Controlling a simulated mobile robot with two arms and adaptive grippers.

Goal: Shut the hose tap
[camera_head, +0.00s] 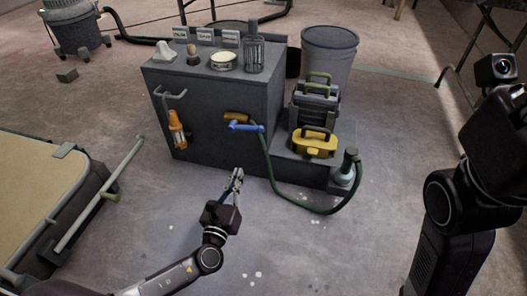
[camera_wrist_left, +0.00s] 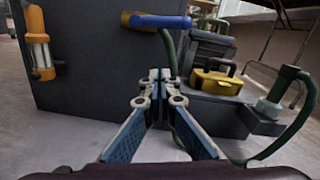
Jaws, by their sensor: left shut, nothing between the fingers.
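The hose tap sticks out of the front of the dark grey cabinet, with a brass-orange body (camera_head: 236,116) and a blue lever (camera_head: 246,127) lying roughly level across it. A green hose (camera_head: 270,172) runs down from it to the floor and curves right. In the left wrist view the blue lever (camera_wrist_left: 165,21) is at the top, above the fingertips. My left gripper (camera_head: 237,174) is shut and empty, below the tap and apart from it. Its closed fingers fill the middle of the left wrist view (camera_wrist_left: 160,78). My right arm stands at the right; its fingers do not show.
An orange lamp (camera_head: 177,130) hangs on the cabinet front (camera_head: 205,140), left of the tap. A yellow box (camera_head: 315,148) and a grey toolbox (camera_head: 312,105) sit on a low step at the right. A grey bin (camera_head: 328,55) stands behind. The floor before the cabinet is clear.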

